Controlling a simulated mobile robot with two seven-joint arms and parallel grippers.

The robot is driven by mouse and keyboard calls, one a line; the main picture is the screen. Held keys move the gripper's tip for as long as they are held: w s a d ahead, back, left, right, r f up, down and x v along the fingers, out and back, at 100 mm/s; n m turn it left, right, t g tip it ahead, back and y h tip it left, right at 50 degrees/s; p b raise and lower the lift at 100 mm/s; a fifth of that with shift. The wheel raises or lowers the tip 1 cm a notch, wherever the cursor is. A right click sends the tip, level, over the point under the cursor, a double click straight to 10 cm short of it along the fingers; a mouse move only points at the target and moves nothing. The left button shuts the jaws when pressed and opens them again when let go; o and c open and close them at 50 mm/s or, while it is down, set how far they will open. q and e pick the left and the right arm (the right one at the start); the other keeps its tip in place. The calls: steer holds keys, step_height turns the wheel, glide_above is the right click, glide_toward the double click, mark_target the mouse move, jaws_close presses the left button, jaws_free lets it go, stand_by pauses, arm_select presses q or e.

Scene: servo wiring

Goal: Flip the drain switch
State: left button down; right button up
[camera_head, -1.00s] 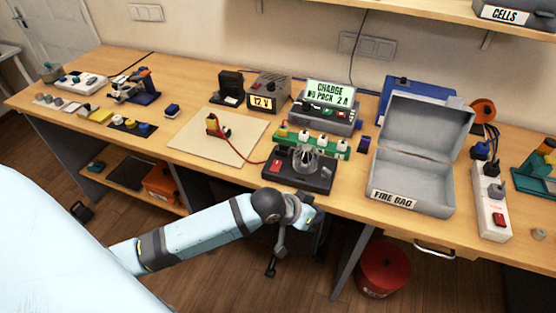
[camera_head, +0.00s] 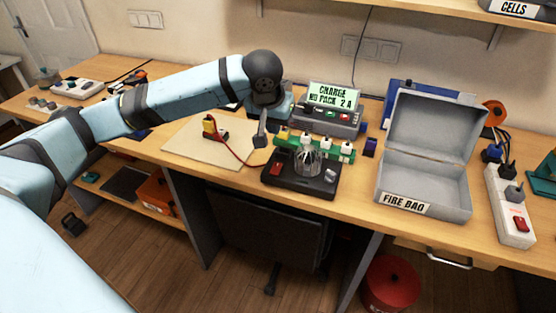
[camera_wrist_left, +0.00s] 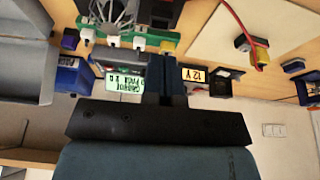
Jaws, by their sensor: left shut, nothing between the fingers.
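A black board (camera_head: 296,187) with a clear bulb (camera_head: 306,162) and a red rocker switch (camera_head: 276,169) sits near the table's front edge, below the green strip (camera_head: 333,150). I take the red rocker for the drain switch; I cannot tell its position. My left gripper (camera_head: 260,140) is shut and empty, pointing down above the table, behind and left of the red rocker and apart from it. In the left wrist view my shut fingers (camera_wrist_left: 172,70) show below the green strip (camera_wrist_left: 128,39), and the bulb (camera_wrist_left: 108,12) is at the top. My right gripper is out of view.
The charger (camera_head: 333,118) stands behind the green strip. A yellow plug with a red lead (camera_head: 213,129) lies on the beige mat (camera_head: 190,145) at left. The open grey fire bag box (camera_head: 430,184) stands at right, beside a white power strip (camera_head: 510,215).

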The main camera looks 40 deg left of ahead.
mark_target(278, 164)
arm_select(q)
steer(key=shift+a+r, duration=0.2)
steer(key=x, duration=0.9)
steer(key=s+b+x, duration=0.1)
steer(key=x, duration=0.4)
steer(key=shift+f, duration=0.2)
